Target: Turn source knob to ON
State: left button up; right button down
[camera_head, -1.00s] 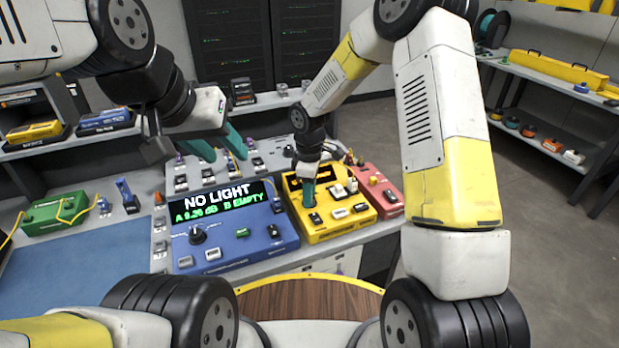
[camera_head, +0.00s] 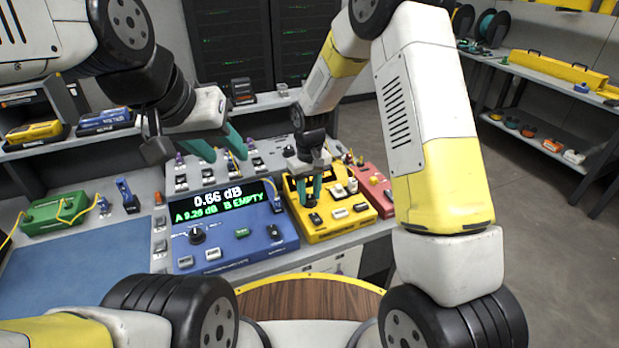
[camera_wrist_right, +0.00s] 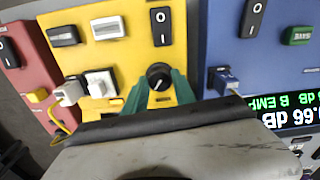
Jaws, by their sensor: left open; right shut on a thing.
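The yellow source box (camera_head: 351,226) stands on the bench, and its black round knob (camera_wrist_right: 159,76) shows in the right wrist view with a white pointer mark. My right gripper (camera_head: 310,192) is over the box, its green fingers shut on the knob from both sides; they also show in the right wrist view (camera_wrist_right: 160,90). My left gripper (camera_head: 222,148) is open and empty above the back of the bench.
A red box (camera_head: 374,183) stands right of the yellow box. A rocker switch (camera_wrist_right: 161,26) and white connectors (camera_wrist_right: 101,84) sit close to the knob. A green box (camera_head: 55,209) and a blue mat (camera_head: 70,265) lie at the left.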

aim_at(309, 197)
jog(key=shift+m, duration=0.6)
jog(key=c, duration=1)
grip_release()
notch_tip(309, 197, up, 7)
jog(key=shift+f, duration=0.1)
jog(key=shift+r, duration=0.5)
